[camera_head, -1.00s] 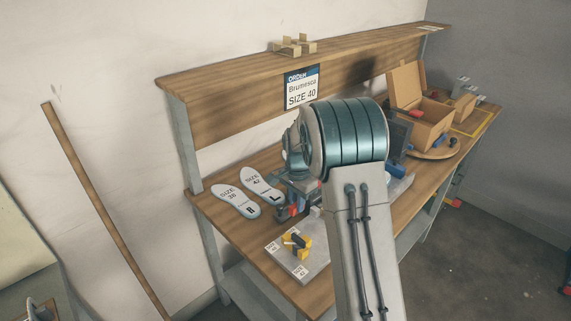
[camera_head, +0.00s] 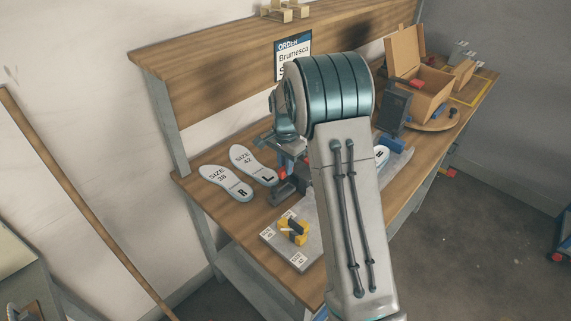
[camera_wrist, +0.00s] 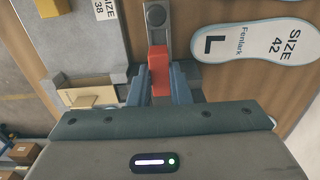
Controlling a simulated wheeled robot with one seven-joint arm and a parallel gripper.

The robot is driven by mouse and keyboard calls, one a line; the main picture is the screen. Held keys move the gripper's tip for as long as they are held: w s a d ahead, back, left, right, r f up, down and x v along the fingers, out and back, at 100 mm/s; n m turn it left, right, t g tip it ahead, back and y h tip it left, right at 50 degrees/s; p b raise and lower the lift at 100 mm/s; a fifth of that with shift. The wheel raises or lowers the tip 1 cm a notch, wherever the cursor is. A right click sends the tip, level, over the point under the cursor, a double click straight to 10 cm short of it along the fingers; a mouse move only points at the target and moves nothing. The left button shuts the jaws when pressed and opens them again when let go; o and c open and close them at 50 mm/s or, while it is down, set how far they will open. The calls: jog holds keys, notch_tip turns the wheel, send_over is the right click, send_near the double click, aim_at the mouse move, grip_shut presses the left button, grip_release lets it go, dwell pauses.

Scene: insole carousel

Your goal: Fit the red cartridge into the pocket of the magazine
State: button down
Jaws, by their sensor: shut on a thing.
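The red cartridge (camera_wrist: 158,72) is between the two blue-grey fingers of my gripper (camera_wrist: 160,88) in the wrist view. The gripper is shut on it. The cartridge's upper end overlaps a grey strip with a dark round knob (camera_wrist: 156,16); I cannot tell whether they touch. In the head view my arm hides most of the gripper, which is low over the bench beside the insoles. A small red piece (camera_head: 275,197) shows there by a dark block; I cannot tell whether it is the cartridge. I cannot make out the magazine's pocket for sure.
A size 38 insole (camera_head: 226,183) and a size 42 insole (camera_head: 253,165) lie left of the gripper. A grey board with a yellow clamp-like piece (camera_head: 294,230) is at the front. An open cardboard box (camera_head: 425,100) stands far right. A pale open-topped tray (camera_wrist: 92,95) is left in the wrist view.

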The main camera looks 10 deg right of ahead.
jog(key=shift+f+b, duration=1.75)
jog(key=shift+f, duration=1)
jog(key=shift+f+b, duration=0.9)
jog(key=shift+f, duration=0.3)
jog(key=c, duration=1.3)
grip_release()
jog(key=shift+o, duration=0.2)
jog(key=shift+r, duration=0.15)
notch_tip(320, 180, up, 14)
jog(key=shift+f+b, duration=0.2)
jog(key=shift+b, duration=0.3)
